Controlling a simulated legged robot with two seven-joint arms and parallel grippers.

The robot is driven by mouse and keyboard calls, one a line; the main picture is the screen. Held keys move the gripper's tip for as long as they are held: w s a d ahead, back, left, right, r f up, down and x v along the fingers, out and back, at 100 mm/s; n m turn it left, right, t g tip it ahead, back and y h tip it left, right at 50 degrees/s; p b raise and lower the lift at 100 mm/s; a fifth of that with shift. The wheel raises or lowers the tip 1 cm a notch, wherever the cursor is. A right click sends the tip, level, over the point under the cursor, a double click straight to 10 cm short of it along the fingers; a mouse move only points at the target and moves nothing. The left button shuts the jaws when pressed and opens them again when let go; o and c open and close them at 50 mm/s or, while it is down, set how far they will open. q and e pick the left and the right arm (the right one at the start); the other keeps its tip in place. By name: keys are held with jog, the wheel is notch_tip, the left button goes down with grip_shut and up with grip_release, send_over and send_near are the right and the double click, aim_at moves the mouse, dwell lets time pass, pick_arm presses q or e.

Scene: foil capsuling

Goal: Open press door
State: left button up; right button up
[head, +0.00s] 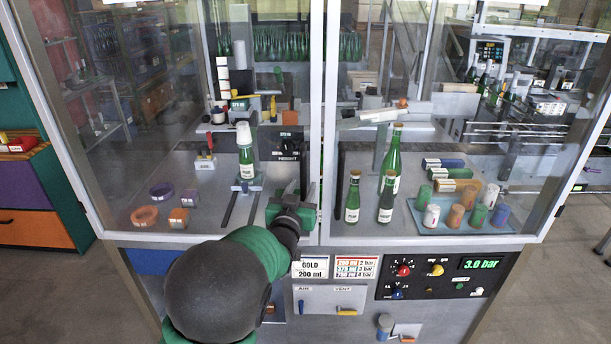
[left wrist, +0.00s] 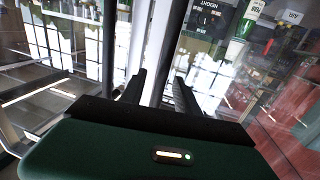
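The press is a glazed cabinet with two closed glass doors meeting at a grey centre frame. The left door (head: 316,90) has a dark upright handle (head: 304,172) beside the centre frame; the right door (head: 326,90) has a similar handle (head: 340,182). My left gripper (head: 305,192) is at the lower part of the left handle. In the left wrist view its two dark fingers (left wrist: 157,90) stand apart, with a dark upright bar, apparently the handle, between them. I cannot tell whether they touch it. My right gripper is not in view.
Behind the glass are a capped bottle (head: 245,158), several green bottles (head: 390,165) and a blue tray (head: 430,226) of coloured capsules. Below the doors is a control panel (head: 440,268) reading 3.0 bar. A drawer cabinet (head: 30,200) stands at the far left.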

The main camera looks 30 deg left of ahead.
aim_at(302, 182)
pick_arm(q)
jog(key=shift+w+a+r+p, duration=0.2)
jog(key=shift+w+a, duration=0.15)
jog(key=shift+w, duration=0.25)
jog(key=shift+w+a+r+p, duration=0.15)
jog(key=shift+w+a, duration=0.15)
jog(key=shift+w, duration=0.3)
jog(key=shift+w+a+f, duration=0.3)
jog(key=shift+w+a, duration=0.05)
jog(key=shift+w, duration=0.35)
jog(key=shift+s+d+r, duration=0.1)
jog(key=shift+d, duration=0.05)
grip_shut()
